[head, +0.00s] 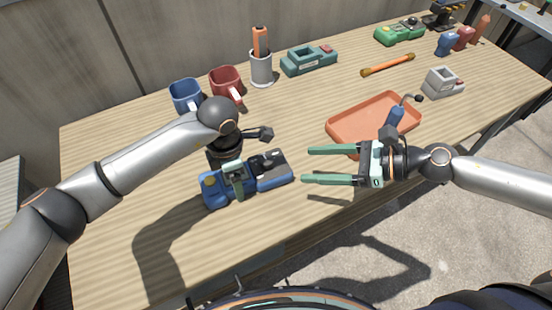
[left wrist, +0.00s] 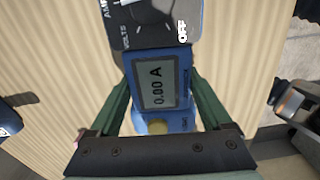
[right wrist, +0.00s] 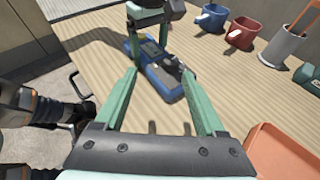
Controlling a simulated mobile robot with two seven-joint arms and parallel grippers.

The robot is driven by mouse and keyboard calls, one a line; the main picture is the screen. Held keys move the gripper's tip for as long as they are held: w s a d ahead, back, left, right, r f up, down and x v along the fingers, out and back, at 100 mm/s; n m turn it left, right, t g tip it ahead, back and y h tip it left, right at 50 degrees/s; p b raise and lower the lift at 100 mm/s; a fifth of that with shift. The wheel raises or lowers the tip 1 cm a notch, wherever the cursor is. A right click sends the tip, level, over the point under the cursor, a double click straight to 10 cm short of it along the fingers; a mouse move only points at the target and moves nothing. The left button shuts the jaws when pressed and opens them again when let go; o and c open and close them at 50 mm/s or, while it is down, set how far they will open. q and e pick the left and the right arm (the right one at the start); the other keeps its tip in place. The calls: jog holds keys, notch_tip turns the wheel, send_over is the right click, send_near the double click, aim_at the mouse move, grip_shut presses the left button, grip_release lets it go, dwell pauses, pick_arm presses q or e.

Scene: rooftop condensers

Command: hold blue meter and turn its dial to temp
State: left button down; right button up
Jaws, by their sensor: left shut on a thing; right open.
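The blue meter (head: 216,191) lies on the wooden table with its dark dial panel (head: 274,163) toward the right. My left gripper (head: 236,180) is shut on the meter's body from above, one finger on each side. In the left wrist view the meter's screen (left wrist: 158,88) reads 0.00 A, and the dial panel (left wrist: 145,22) shows OFF, VOLTS and part of AMP. Part of the dial is cut off there. My right gripper (head: 308,164) is open and empty, to the right of the meter and apart from it. The meter (right wrist: 160,75) shows beyond its fingers in the right wrist view.
A blue mug (head: 186,97), a red mug (head: 226,82) and a grey cup (head: 262,70) stand behind. A teal device (head: 309,60) and a grey device (head: 442,82) lie farther right.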

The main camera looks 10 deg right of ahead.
aim_at(271, 161)
jog(key=shift+m+t+h, duration=0.4)
jog(key=shift+t+h, duration=0.1)
jog(key=shift+t, duration=0.1)
jog(key=shift+w+d+f+x, duration=0.1)
jog(key=shift+d+f+x, duration=0.1)
jog(key=shift+x, duration=1.6)
jog(key=shift+w+d+f+x, duration=0.15)
jog(key=shift+f+x, duration=0.1)
jog(key=shift+x, duration=1.55)
jog(key=shift+w+d+f+x, duration=0.1)
jog(key=shift+d+f+x, duration=0.1)
jog(key=shift+x, duration=1.65)
grip_shut()
